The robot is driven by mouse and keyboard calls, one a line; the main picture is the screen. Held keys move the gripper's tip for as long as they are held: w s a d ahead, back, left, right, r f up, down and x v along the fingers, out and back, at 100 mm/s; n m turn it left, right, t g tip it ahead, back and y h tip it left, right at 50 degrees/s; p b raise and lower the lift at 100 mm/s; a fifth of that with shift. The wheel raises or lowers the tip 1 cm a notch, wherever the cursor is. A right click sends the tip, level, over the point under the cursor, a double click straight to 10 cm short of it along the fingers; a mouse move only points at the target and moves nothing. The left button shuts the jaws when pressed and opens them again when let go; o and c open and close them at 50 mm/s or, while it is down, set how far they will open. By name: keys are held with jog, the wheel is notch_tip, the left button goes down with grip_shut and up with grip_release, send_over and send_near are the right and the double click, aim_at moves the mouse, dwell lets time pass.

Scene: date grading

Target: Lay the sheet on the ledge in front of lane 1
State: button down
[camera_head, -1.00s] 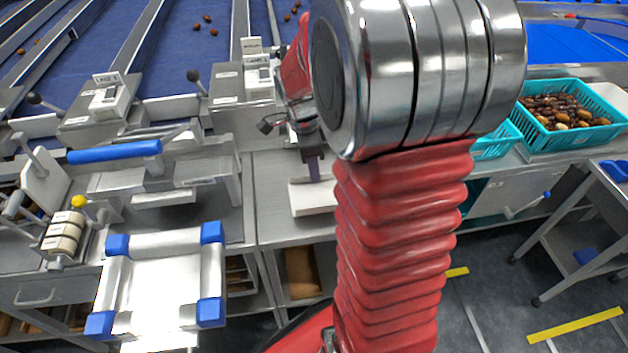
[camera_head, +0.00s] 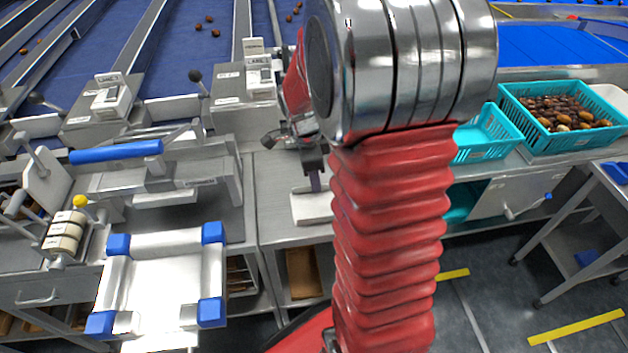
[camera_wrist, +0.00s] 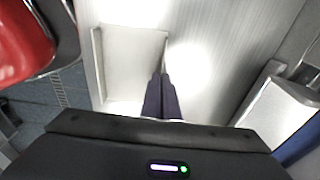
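A pale, flat sheet (camera_head: 312,208) is over the steel bench in the middle of the head view. It also shows in the wrist view (camera_wrist: 130,50), ahead of my fingers. My gripper (camera_head: 315,188) points down at it, partly behind my red arm. In the wrist view my gripper's dark fingers (camera_wrist: 161,85) are close together at the sheet's near right edge and appear shut on it. Whether the sheet touches the bench is unclear.
A blue-handled press (camera_head: 115,152) and a blue-cornered frame (camera_head: 165,243) crowd the left bench. Black-knobbed levers (camera_head: 197,80) stand behind. A teal crate of dates (camera_head: 520,113) and an emptier teal crate (camera_head: 485,140) are at the right. Bare steel surrounds the sheet.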

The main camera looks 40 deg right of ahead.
jog(key=c, duration=2)
grip_release()
jog(key=shift+c, duration=0.2)
notch_tip(320, 180, up, 12)
jog(key=a, duration=0.1)
jog(key=shift+w+a, duration=0.15)
jog(key=shift+w, duration=0.15)
jog(key=s+a+r+n+t, duration=0.3)
jog(key=s+a+n, duration=0.3)
jog(key=n, duration=0.5)
jog(key=s+a+r+n+t+y, duration=0.1)
jog(key=s+a+r+n+t, duration=0.2)
jog(key=s+a+n, duration=0.4)
jog(key=shift+a+n, duration=2.3)
jog(key=shift+n, duration=0.3)
